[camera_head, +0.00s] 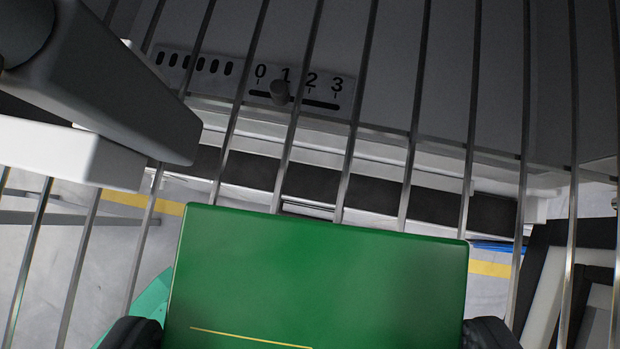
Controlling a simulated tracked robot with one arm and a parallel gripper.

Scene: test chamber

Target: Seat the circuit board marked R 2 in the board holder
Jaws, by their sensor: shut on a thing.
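A green circuit board (320,275) fills the lower middle of the view, with a thin yellow line near its lower edge. No R 2 mark is readable on the visible part. My gripper (310,333) is shut on the board, with one dark fingertip at its left edge and one at its right. The board's lower part is cut off by the frame. I cannot pick out the board holder with certainty.
Several thin metal bars (358,110) cross the view beyond the board. Behind them is a grey panel with a 0 to 3 scale (300,85) and a knob (280,91) near 1. A dark strip (345,188) runs below. Dark frames (575,270) stand at right.

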